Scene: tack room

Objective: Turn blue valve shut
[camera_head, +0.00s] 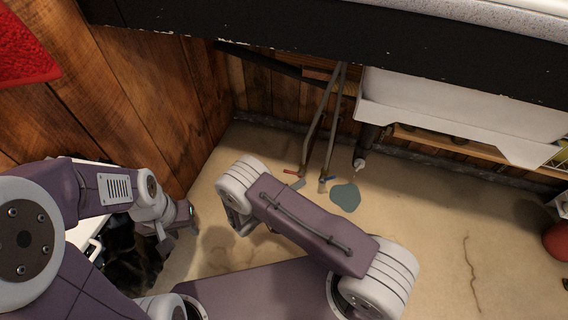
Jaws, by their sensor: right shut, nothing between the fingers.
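The blue valve (329,178) is a small blue lever low on the right one of two thin pipes, close to the floor. The lever lies crosswise to its pipe. A similar red lever (290,171) sits on the left pipe. My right gripper (241,225) is under the bent end of my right arm, left of the valves and apart from them; its fingers are mostly hidden by the wrist. My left gripper (187,217) is further left by the wooden wall, away from both levers; its fingers cannot be made out.
A blue-grey puddle (345,197) lies on the floor just right of the blue valve. A dark drain pipe (367,140) comes down behind it. A white basin (460,105) and dark counter edge (300,42) overhang. A red round object (557,241) stands far right. The floor between is clear.

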